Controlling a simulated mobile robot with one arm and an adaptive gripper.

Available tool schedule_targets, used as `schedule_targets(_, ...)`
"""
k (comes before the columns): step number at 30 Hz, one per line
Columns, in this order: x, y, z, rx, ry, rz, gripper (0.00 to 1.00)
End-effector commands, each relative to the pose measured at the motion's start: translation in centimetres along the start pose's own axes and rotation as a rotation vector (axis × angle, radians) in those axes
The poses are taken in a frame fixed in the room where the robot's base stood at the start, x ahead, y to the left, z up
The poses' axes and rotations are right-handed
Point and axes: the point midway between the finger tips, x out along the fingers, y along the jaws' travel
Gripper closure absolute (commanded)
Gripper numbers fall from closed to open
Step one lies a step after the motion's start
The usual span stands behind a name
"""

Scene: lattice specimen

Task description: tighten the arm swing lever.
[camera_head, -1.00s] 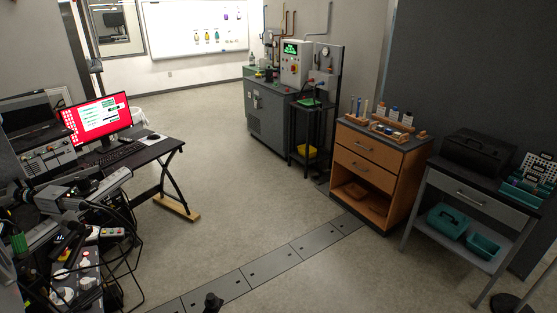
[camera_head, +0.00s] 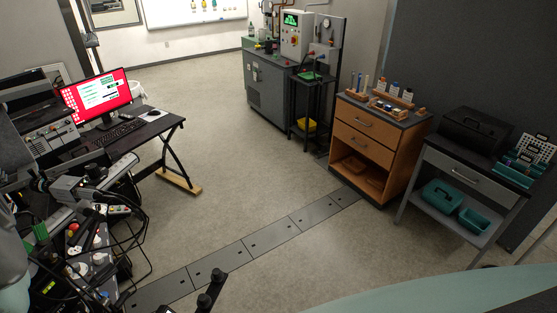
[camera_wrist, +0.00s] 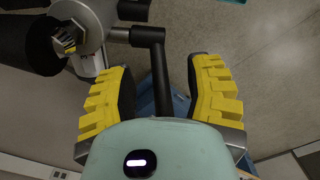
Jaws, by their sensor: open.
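In the wrist view my gripper (camera_wrist: 160,75) is open. Its two yellow ribbed finger pads stand apart on either side of a black lever (camera_wrist: 158,60). The lever's bar runs down the picture between the pads, from a short horizontal piece joined to grey metal parts. Clear gaps show between the bar and both pads, and its lower end is hidden behind the pale green gripper body. I cannot tell for certain that this is the arm swing lever. In the head view my gripper's fingers do not show.
In the head view, a black handle (camera_head: 213,290) stands at the bottom. A cluttered bench with cables is at left, beside the desk with a red monitor (camera_head: 98,97). A wooden cabinet (camera_head: 372,150) and grey table (camera_head: 470,178) stand right. The middle floor is clear.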

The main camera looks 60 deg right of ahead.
Motion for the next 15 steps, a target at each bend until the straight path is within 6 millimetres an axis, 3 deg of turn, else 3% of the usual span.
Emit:
schedule_targets(7, 1.8, 0.0, -0.2, -0.003, 0.001, 0.0, 0.49)
schedule_targets(15, 2.2, 0.0, -0.1, -0.003, 0.001, 0.002, 0.49)
